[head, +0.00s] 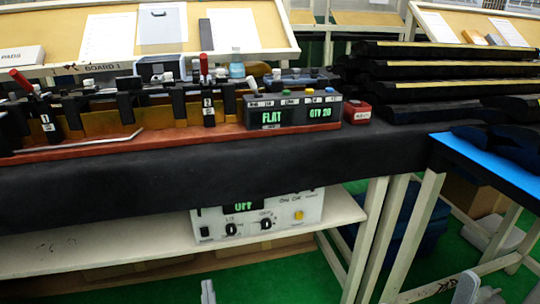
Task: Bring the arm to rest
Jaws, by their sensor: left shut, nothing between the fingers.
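My left gripper (208,291) shows only as a small grey tip at the bottom edge of the head view. It is shut and empty, low in front of the bench and below the shelf. It is apart from the bench and touches nothing that I can see. The rest of it is cut off by the frame. A grey part of my own body shows at the bottom right. My right gripper is not in view.
A black-covered bench (200,185) carries a clip fixture (150,138), a display box (291,112) reading FLAT and QTY 20, and a small red box (358,112). A control unit (258,218) stands on the shelf below. Dark trim pieces (430,70) are stacked right. Green floor is clear in front.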

